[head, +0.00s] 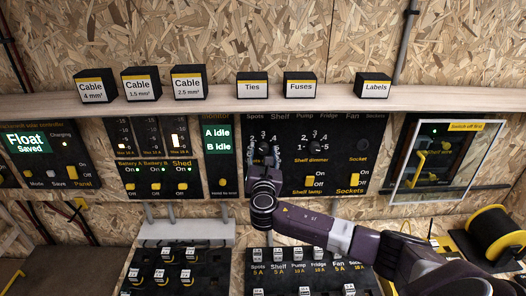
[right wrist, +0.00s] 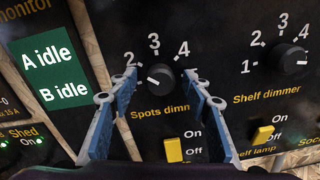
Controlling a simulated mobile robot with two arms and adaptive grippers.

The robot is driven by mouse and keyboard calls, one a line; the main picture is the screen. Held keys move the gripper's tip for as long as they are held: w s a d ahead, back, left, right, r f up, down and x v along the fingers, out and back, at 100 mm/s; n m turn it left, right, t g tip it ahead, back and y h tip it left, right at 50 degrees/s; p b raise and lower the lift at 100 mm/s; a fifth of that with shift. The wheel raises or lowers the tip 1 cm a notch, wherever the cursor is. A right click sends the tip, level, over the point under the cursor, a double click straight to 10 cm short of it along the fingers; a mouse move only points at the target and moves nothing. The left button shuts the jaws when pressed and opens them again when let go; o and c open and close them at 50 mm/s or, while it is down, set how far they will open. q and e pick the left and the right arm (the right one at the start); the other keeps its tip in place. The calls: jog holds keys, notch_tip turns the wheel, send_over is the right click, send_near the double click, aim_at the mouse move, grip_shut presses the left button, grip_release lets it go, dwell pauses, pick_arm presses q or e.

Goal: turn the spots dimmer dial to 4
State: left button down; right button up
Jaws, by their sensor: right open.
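The spots dimmer dial (right wrist: 160,77) is a round black knob with a white mark, under the numbers 2, 3 and 4 in the right wrist view. Its mark points left, below the 2; the 1 is hidden behind a finger. My right gripper (right wrist: 164,84) is open, with one blue-padded finger on each side of the dial and nothing clearly gripped. In the head view my right gripper (head: 264,153) is in front of the spots panel and covers most of the dial. My left gripper is not in view.
The shelf dimmer dial (right wrist: 289,58) is just right of the spots dial. A yellow spots switch (right wrist: 173,149) sits below, near the right finger. The green monitor screen (right wrist: 56,72) is to the left. A shelf (head: 220,104) with labelled boxes runs above the panels.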

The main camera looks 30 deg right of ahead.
jog(key=shift+c, duration=0.5)
jog(key=c, duration=1.1)
jog(key=shift+o, duration=0.2)
jog(key=shift+f, duration=0.15)
jog(key=m+b, duration=0.3)
jog(key=m, duration=0.1)
jog(key=shift+f, duration=0.1)
jog(key=m+b, duration=0.3)
jog(key=m, duration=0.2)
jog(key=m+b, duration=0.3)
jog(key=m, duration=0.2)
jog(key=shift+m, duration=0.3)
jog(key=m+b, duration=0.2)
jog(key=m, duration=0.2)
jog(key=shift+m+y, duration=0.3)
jog(key=shift+y, duration=0.1)
